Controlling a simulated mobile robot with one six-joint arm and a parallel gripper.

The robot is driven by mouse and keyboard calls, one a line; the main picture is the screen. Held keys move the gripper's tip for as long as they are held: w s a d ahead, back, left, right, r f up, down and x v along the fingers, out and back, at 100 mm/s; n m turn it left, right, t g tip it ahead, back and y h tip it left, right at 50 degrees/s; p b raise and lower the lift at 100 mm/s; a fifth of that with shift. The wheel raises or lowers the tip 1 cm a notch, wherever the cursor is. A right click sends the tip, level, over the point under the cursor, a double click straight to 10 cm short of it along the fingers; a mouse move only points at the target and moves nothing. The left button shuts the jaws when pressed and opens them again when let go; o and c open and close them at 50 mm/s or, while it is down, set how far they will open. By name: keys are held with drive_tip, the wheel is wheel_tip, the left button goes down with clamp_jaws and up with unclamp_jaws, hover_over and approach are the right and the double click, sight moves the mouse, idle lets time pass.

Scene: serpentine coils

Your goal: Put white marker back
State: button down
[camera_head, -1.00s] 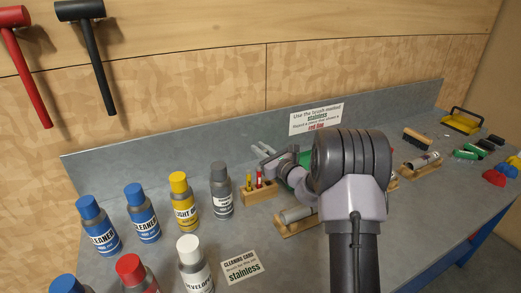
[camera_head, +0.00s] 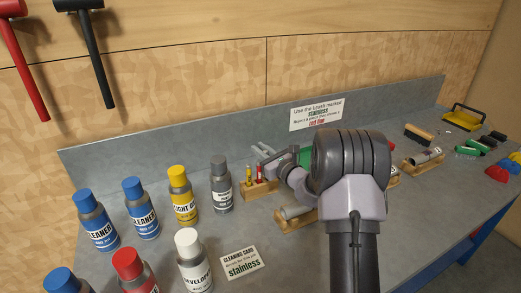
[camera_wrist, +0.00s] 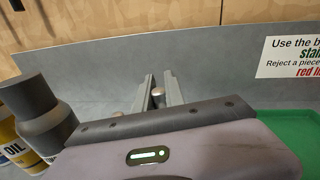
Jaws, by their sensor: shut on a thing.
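My gripper (camera_head: 264,153) is above the back of the bench, just over the wooden marker holder (camera_head: 262,189). Its fingers (camera_wrist: 158,92) point toward the back panel in the wrist view, with a small pale piece between them. I take this piece to be the white marker; most of it is hidden. In the holder stand a yellow marker (camera_head: 249,176) and a red marker (camera_head: 260,176). My wrist covers the holder's right part.
A grey-capped can (camera_head: 221,187) stands just left of the holder, close to my gripper. More spray cans (camera_head: 183,200) fill the left front. A metal tube (camera_head: 296,212) lies on a wooden rest in front. A green surface (camera_wrist: 292,130) is at the right.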

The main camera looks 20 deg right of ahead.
drive_tip(key=shift+f+b, duration=0.3)
drive_tip(key=shift+f, duration=0.2)
drive_tip(key=c, duration=1.3)
unclamp_jaws()
drive_tip(key=shift+s, duration=0.15)
